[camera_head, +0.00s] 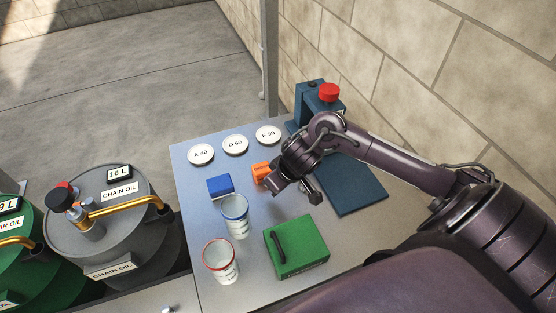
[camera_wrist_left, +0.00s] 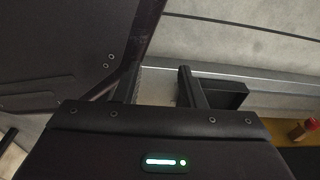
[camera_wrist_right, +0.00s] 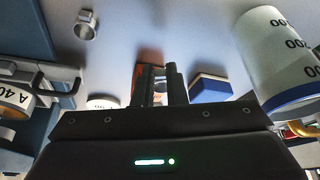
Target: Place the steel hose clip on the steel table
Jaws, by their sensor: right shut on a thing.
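A small steel ring with a tab, looking like the hose clip (camera_wrist_right: 86,25), lies on the steel table (camera_wrist_right: 115,40) in the right wrist view, apart from the fingers. I cannot pick it out in the head view. My right gripper (camera_head: 279,187) is low over the table (camera_head: 205,262), beside the orange block (camera_head: 261,172). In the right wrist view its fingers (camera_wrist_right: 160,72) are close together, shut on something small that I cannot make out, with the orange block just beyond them. My left gripper (camera_wrist_left: 160,80) is open and empty in its wrist view.
A blue block (camera_head: 220,185), a blue-rimmed cup (camera_head: 235,218), a red-rimmed cup (camera_head: 220,262) and a green case (camera_head: 297,247) crowd the table. Labelled discs (camera_head: 235,145) line the far edge. A blue stand with a red top (camera_head: 329,92) is behind. Oil drums (camera_head: 100,230) are left.

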